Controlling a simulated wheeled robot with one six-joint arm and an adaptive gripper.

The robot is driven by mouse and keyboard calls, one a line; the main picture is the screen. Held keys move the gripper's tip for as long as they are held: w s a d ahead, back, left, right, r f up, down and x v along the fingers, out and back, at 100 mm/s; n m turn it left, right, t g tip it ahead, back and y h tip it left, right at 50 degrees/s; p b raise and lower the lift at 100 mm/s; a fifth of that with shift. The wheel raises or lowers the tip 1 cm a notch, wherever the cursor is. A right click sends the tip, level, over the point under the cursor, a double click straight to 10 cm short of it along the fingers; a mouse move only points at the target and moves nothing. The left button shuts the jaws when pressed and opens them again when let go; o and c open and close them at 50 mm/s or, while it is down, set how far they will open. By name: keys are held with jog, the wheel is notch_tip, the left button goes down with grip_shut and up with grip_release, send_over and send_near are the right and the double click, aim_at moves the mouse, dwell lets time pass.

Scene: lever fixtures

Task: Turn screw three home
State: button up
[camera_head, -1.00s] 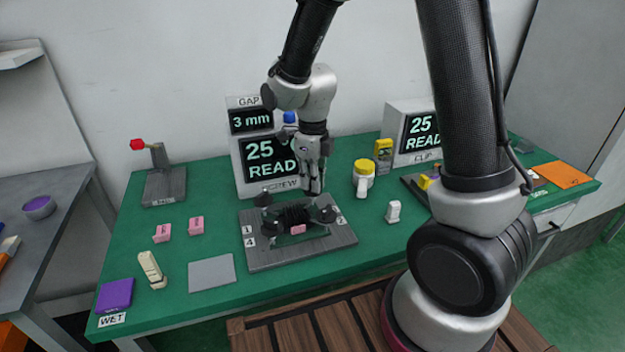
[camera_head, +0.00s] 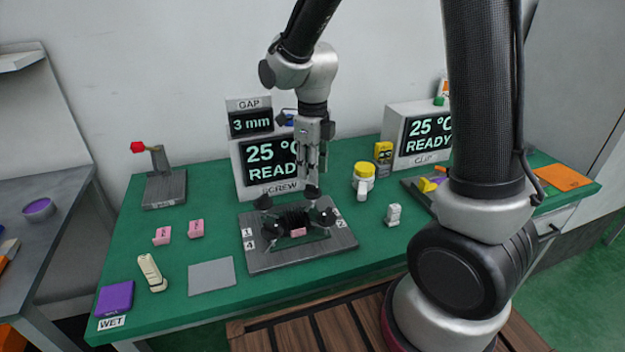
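The screw fixture (camera_head: 290,260) is a grey plate on the green bench, with black knobs around a dark ribbed middle part. The knobs are at back left (camera_head: 263,203), back right (camera_head: 312,192), front left (camera_head: 270,226) and front right (camera_head: 327,217). Labels 1, 4 and 2 can be read; I cannot make out which knob is three. My gripper (camera_head: 313,175) points down just above the back right knob, with nothing visible in it. Its fingers are too small to tell open from shut. A pink block (camera_head: 298,232) sits at the plate's middle.
The screw display (camera_head: 268,165) reads 25 °C READY, with a 3 mm gap display (camera_head: 250,122) on top. A yellow-lidded jar (camera_head: 363,178) and a white piece (camera_head: 393,214) stand to the right. A grey pad (camera_head: 212,274) and pink blocks (camera_head: 196,228) lie left.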

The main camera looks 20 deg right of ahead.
aim_at(313, 186)
notch_tip(313, 186, up, 7)
dwell(0.3)
jog(key=shift+r, duration=0.1)
jog(key=s+d+r+n+t, duration=0.2)
jog(key=s+d+r+n, duration=0.2)
jog(key=n, duration=0.9)
jog(key=s+d+r+n+t, duration=0.2)
jog(key=s+d+r+n, duration=0.3)
jog(key=s+d+n, duration=0.6)
jog(key=s+n, duration=0.3)
jog(key=s, duration=0.1)
jog(key=shift+s+r, duration=0.15)
